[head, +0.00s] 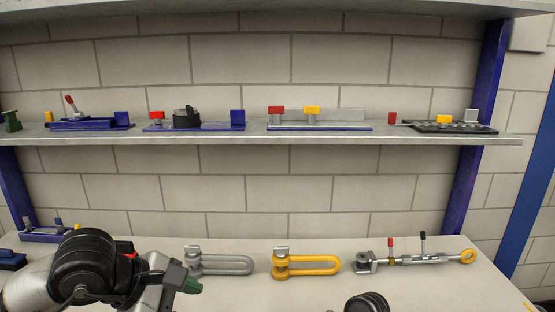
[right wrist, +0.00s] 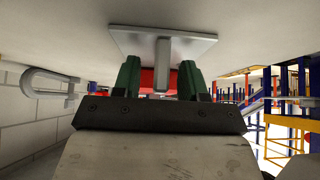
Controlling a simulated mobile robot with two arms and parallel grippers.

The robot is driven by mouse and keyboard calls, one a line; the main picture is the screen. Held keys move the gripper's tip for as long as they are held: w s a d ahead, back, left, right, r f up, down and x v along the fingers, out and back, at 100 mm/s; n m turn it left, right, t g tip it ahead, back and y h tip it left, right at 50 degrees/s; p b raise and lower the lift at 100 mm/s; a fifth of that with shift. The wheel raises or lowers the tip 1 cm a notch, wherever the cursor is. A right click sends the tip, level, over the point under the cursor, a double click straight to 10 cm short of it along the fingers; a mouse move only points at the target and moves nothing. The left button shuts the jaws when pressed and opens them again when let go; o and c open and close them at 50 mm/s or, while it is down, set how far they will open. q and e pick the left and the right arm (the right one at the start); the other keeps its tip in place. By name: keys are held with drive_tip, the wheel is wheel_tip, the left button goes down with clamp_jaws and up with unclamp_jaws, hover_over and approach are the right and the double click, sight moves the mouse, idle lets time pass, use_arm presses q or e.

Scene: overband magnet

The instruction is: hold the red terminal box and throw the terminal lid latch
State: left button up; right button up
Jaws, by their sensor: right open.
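In the right wrist view my right gripper (right wrist: 160,80) is open. Its two green fingers stand on either side of a grey upright bar on a flat grey plate (right wrist: 125,42). A red part, perhaps the terminal box (right wrist: 147,80), shows behind the bar between the fingers; I cannot tell whether they touch it. In the head view my left gripper (head: 188,284) is low at the left, a green fingertip pointing right. Its jaw gap is hidden. A small red part (head: 126,247) shows behind that arm. I cannot make out the lid latch, and my right gripper is outside the head view.
A grey shackle (head: 220,264), a yellow shackle (head: 307,266) and a rod fitting with red and black levers (head: 415,258) lie along the bench (head: 455,293). The shelf (head: 330,138) above carries several small devices. Bare bench lies in front of the shackles.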

drive_tip(key=d+r+p, duration=0.3)
drive_tip(key=r+p, duration=0.1)
drive_tip(key=r, duration=0.5)
drive_tip(key=d+r+p, duration=0.4)
drive_tip(key=r, duration=0.4)
drive_tip(key=shift+r, duration=0.35)
drive_tip(key=shift+d, duration=0.1)
